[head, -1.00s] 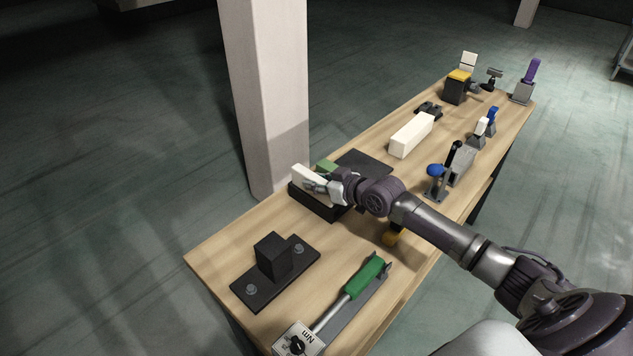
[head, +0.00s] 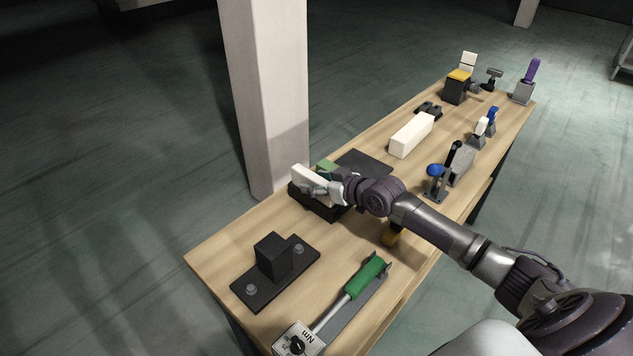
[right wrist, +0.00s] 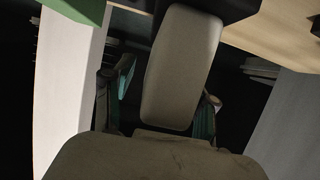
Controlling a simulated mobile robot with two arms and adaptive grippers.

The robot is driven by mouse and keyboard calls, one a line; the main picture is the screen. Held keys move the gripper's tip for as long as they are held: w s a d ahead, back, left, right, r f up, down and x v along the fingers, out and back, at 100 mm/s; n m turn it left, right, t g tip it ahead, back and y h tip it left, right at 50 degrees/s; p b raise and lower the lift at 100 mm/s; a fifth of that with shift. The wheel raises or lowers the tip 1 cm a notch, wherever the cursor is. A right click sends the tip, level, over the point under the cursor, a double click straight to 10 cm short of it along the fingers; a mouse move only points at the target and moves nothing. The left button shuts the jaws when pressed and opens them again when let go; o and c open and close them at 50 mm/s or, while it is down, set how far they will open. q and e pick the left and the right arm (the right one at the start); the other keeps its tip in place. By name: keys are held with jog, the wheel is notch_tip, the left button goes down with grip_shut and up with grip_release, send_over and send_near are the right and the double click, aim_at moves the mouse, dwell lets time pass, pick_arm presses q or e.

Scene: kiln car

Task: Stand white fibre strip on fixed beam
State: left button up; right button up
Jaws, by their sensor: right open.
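The white fibre strip (head: 307,176) lies at the dark tray (head: 316,204), next to a green block (head: 326,166). My right gripper (head: 319,188) is at the strip. In the right wrist view the pale strip (right wrist: 180,75) lies between the two open fingers (right wrist: 164,100). A dark gap shows at the left finger; contact on the right is unclear. A long white beam (head: 411,136) lies farther back on the table; I cannot tell for certain whether it is the fixed beam. My left gripper is not in view.
In front stands a black block (head: 273,257) on a bolted plate, with a green-handled tool (head: 364,277) beside it. A dark mat (head: 365,164) lies behind the tray. Clamps and stands line the table's right edge. A pale pillar (head: 265,90) rises beyond its left edge.

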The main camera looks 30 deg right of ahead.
jog(key=p+v, duration=0.6)
jog(key=v, duration=0.2)
dwell(1.3)
dwell(0.3)
jog(key=v, duration=1.2)
jog(key=shift+f, duration=0.1)
jog(key=shift+s, duration=0.15)
